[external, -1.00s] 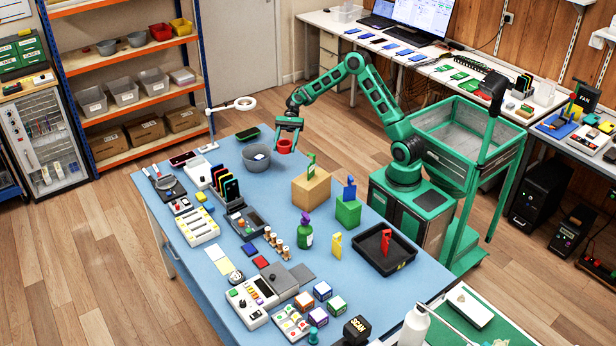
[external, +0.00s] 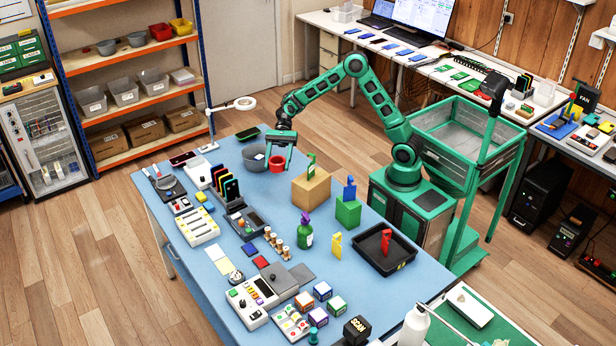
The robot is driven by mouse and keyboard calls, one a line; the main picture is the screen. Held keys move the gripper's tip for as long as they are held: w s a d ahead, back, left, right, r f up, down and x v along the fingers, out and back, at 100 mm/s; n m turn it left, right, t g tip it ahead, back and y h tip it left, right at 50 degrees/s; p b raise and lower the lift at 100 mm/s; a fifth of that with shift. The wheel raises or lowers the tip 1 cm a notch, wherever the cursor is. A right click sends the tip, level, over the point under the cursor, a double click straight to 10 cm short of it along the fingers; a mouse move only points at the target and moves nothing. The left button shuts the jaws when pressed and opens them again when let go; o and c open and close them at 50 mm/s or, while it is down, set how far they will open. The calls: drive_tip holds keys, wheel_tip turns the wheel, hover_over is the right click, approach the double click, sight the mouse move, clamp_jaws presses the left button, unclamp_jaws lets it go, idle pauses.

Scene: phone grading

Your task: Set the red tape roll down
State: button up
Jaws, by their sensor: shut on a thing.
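The red tape roll (external: 277,165) is at the far part of the blue table (external: 215,268), just right of the grey bowl (external: 250,164). My gripper (external: 280,157) points down from above and is shut on the roll. The roll is upright, its round opening facing up. It is at or just above the table surface; I cannot tell whether it touches. My gripper hides part of its top.
A cardboard-coloured block (external: 311,190) with a green piece on it stands right of the roll. A green shallow tray (external: 248,133) lies behind the bowl. Some bare blue table shows in front of the roll.

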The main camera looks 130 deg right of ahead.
drive_tip(key=w+a, duration=0.3)
drive_tip(key=a, duration=0.9)
drive_tip(key=w+a+f+n+g+y, duration=0.1)
drive_tip(key=w+a, duration=0.1)
drive_tip(key=a, duration=1)
drive_tip(key=w+a, duration=0.3)
drive_tip(key=a, duration=0.9)
drive_tip(key=s+a+n+g, duration=0.1)
drive_tip(key=s+a, duration=0.4)
drive_tip(key=a, duration=0.6)
drive_tip(key=s+a+y, duration=0.1)
drive_tip(key=s+a, duration=0.3)
drive_tip(key=a, duration=0.7)
drive_tip(key=s+a+n+g, duration=0.1)
drive_tip(key=s+a, duration=0.4)
drive_tip(key=a, duration=0.7)
hover_over(369, 308)
wheel_tip(369, 308, down, 17)
drive_tip(key=shift+r, duration=0.2)
drive_tip(key=shift+f, duration=2)
drive_tip(key=shift+f, duration=0.1)
